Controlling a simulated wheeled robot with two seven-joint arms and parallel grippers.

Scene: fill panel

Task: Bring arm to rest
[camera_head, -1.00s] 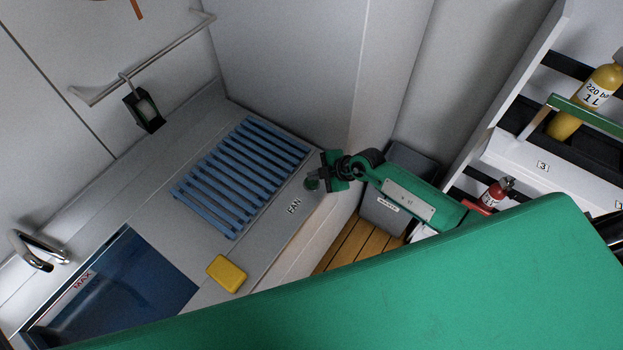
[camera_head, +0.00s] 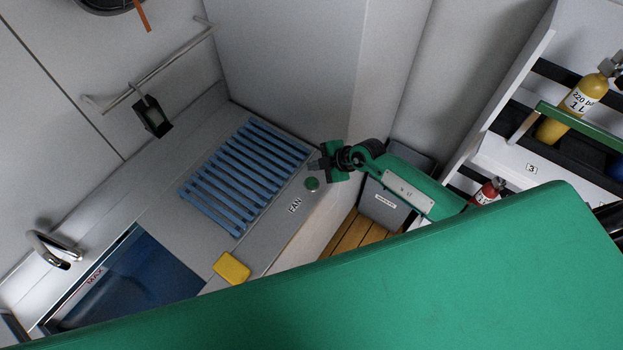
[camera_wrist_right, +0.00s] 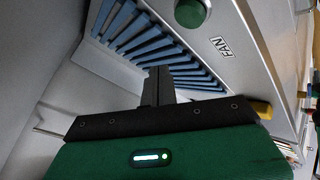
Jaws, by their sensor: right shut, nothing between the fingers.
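My right arm (camera_head: 408,192) is green and reaches in from the right in the head view. Its gripper (camera_head: 318,162) is above the counter's right edge, close to the green fan button (camera_head: 312,183) and apart from it. In the right wrist view the gripper fingers (camera_wrist_right: 158,75) are together with nothing between them. The green button (camera_wrist_right: 191,13) and the FAN label (camera_wrist_right: 222,46) lie beyond the fingertips there. My left gripper is not in view.
A blue slatted rack (camera_head: 245,175) and a yellow sponge (camera_head: 231,268) lie on the counter. A sink (camera_head: 125,285) is at lower left. A grey waste bin (camera_head: 385,205) stands below the arm. Shelves with a yellow bottle (camera_head: 570,115) and a red extinguisher (camera_head: 488,191) are at right.

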